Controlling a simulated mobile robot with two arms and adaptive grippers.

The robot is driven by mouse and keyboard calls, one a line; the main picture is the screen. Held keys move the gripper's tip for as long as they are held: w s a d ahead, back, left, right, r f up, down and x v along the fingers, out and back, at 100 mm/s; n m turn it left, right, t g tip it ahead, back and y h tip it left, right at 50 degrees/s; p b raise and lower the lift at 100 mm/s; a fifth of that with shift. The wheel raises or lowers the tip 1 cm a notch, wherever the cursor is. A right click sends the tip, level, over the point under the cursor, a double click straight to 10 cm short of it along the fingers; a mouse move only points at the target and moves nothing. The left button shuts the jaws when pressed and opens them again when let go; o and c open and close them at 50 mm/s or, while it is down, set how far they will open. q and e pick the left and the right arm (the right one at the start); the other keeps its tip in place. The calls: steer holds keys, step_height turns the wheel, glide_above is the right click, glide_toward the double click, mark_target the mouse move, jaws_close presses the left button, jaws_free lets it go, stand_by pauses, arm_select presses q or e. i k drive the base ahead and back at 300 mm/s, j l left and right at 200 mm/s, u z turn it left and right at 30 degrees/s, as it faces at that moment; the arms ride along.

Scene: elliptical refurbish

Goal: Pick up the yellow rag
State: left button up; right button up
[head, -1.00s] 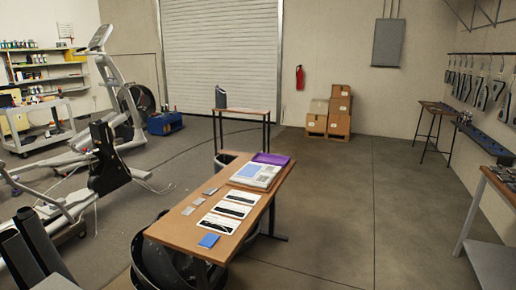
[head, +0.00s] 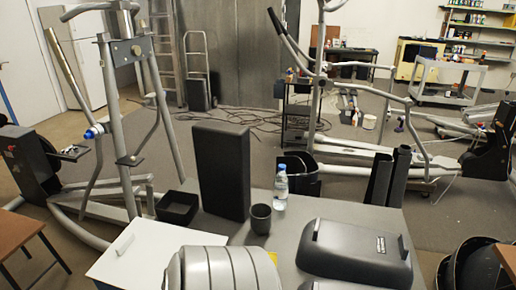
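No yellow rag can be made out for certain. A small yellow patch (head: 272,257) shows on the grey table (head: 340,218), beside a large grey ribbed rounded thing (head: 222,268) that may hide part of it. Its shape is too small to tell. Neither of my grippers is in view.
The table also bears a tall black box (head: 221,170), a black cup (head: 260,218), a water bottle (head: 281,188), a dark cover (head: 355,250) and a black tray (head: 178,207). Exercise machine frames (head: 130,100) stand behind. A yellow-sided cart (head: 410,60) is far right.

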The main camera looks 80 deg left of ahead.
mark_target(273, 256)
steer(key=u, duration=2.3)
